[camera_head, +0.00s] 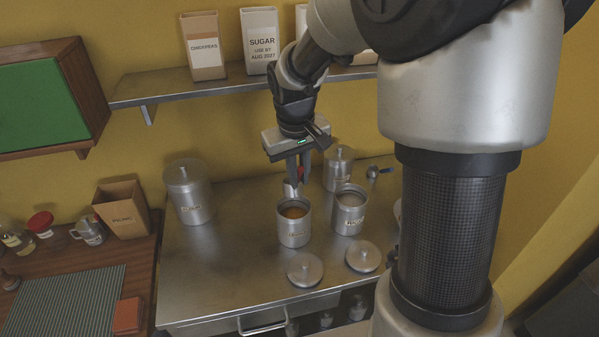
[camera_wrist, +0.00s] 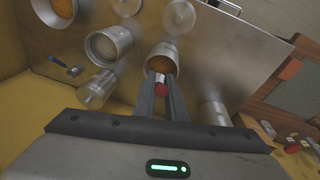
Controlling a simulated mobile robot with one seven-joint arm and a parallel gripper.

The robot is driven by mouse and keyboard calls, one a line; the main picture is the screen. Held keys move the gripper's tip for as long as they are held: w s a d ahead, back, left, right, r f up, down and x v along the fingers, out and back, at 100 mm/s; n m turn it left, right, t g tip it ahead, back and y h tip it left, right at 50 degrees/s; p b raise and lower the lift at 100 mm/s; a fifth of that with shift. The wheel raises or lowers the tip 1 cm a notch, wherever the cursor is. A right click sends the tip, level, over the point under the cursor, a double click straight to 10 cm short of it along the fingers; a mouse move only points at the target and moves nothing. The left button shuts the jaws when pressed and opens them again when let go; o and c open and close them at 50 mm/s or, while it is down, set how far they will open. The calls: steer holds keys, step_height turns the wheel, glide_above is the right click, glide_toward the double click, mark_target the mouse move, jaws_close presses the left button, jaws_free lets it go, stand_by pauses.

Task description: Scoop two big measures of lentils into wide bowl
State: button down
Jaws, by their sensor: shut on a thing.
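My gripper (camera_head: 298,180) is shut on a scoop with a red handle (camera_wrist: 161,90) and a steel cup (camera_head: 291,188). The scoop is at the back rim of an open steel canister (camera_head: 294,232) holding orange lentils; I cannot tell whether its cup is past the rim. The canister also shows in the wrist view (camera_wrist: 163,58). The scoop's contents are hidden. A wide bowl (camera_wrist: 60,9) at the top left of the wrist view has orange-brown contents. In the head view my arm hides most of it.
An open canister (camera_head: 349,216) with pale contents stands to the right. Closed canisters stand at left (camera_head: 190,200) and behind (camera_head: 338,170). Lids (camera_head: 305,270) (camera_head: 363,256) lie in front. A blue-handled scoop (camera_head: 374,173) lies at back right. A shelf (camera_head: 230,88) is above. The counter's left front is clear.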

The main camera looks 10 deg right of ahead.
steer(key=shift+w+f+g+p, duration=0.25)
steer(key=shift+w+g+p, duration=0.3)
steer(key=shift+p, duration=0.6)
steer(key=shift+w+f+g+p, duration=0.3)
steer(key=shift+g+p, duration=0.45)
steer(key=shift+p, duration=0.4)
step_height(320, 180, down, 12)
steer(key=b, duration=0.8)
steer(key=shift+s+f+b, duration=0.1)
steer(key=shift+f+b, duration=0.15)
steer(key=shift+b, duration=0.15)
